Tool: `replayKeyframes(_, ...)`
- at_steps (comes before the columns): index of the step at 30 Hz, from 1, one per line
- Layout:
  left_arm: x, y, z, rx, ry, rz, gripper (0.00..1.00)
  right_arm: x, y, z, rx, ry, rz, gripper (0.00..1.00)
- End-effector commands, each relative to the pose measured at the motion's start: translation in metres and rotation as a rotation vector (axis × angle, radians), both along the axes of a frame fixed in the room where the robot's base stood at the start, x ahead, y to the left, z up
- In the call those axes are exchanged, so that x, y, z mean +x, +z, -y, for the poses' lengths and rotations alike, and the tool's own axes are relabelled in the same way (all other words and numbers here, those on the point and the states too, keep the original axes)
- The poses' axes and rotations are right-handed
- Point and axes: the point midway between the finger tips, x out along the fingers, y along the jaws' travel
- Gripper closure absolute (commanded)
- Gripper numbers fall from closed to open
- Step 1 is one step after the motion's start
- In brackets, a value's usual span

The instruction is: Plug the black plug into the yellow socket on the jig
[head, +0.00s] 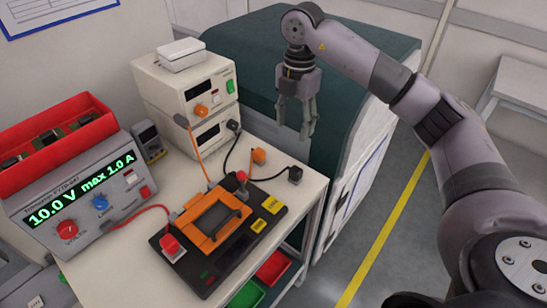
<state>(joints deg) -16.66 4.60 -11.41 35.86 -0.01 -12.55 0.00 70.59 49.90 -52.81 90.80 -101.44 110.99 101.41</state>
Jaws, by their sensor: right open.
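A black plug (294,174) on a black cable lies at the right edge of the white trolley top, apart from the jig. The jig (160,240) has a black base and an orange frame, with two yellow blocks (272,205) on its right side; their socket openings are too small to make out. My right gripper (308,130) is open and empty, pointing down, above and behind the black plug in the picture, in front of the dark green machine. My left gripper is not in view.
An orange plug (258,155) and another black connector (233,125) are near the stacked instruments (185,85). A power supply (78,200) sends a red lead to a red plug (170,245) on the jig. The green machine (345,130) stands behind the trolley.

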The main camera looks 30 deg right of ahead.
Motion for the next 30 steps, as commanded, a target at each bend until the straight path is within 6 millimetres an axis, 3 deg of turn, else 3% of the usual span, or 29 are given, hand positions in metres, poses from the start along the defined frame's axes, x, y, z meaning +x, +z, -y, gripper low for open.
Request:
replayKeyframes(3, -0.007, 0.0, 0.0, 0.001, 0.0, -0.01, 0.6, -0.002, 0.006, 0.008, -0.034, -0.02, 0.003, 0.48)
replayKeyframes(14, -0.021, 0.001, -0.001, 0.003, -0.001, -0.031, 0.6, -0.002, 0.0, 0.007, -0.031, -0.019, 0.002, 0.48)
replayKeyframes(30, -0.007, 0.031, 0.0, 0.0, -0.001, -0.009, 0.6, -0.003, -0.103, 0.007, -0.029, -0.018, -0.001, 0.48)
